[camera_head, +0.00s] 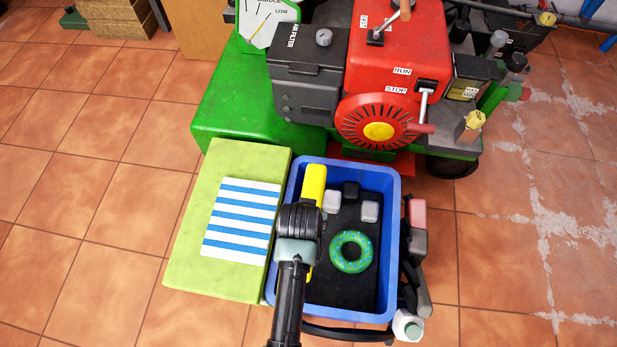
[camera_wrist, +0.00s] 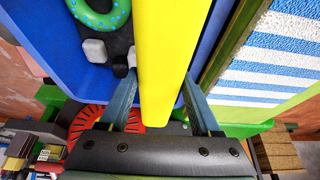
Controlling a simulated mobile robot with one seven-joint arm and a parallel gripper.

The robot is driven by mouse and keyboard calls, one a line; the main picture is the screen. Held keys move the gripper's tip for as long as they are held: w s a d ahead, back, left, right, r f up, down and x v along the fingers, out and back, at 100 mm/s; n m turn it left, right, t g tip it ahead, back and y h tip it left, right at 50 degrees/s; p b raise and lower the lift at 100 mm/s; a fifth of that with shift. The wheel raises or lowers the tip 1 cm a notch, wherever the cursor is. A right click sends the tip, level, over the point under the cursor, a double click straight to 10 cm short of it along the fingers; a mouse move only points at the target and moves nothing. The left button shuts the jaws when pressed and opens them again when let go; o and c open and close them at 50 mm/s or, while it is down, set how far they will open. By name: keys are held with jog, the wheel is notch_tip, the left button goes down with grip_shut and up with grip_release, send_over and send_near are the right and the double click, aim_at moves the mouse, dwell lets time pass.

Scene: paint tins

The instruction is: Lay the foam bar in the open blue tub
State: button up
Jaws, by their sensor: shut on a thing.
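The foam bar is a long yellow bar (camera_head: 315,183), partly hidden under my gripper (camera_head: 303,222). My gripper is shut on the bar, which runs lengthwise along the left side of the open blue tub (camera_head: 386,306). In the wrist view the yellow bar (camera_wrist: 166,40) lies between the two fingers of my gripper (camera_wrist: 161,82), with the blue tub (camera_wrist: 60,50) on the left. I cannot tell whether the bar touches the tub's bottom. The tub has a dark bottom.
A green ring (camera_head: 351,252) and several small grey and black blocks (camera_head: 369,211) lie in the tub. A lime-green slab (camera_head: 190,255) with a blue-striped white cloth (camera_head: 240,222) sits left of it. A red and green machine (camera_head: 400,70) stands behind.

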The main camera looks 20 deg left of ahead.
notch_tip(320, 180, down, 12)
jog(key=b, duration=0.7)
jog(key=shift+f, duration=0.2)
jog(key=shift+f+b, duration=0.65)
jog(key=shift+f, duration=0.05)
dwell(0.4)
jog(key=o, duration=1.4)
jog(key=p+v, duration=0.8)
jog(key=v, duration=0.5)
jog(key=shift+w, duration=0.1)
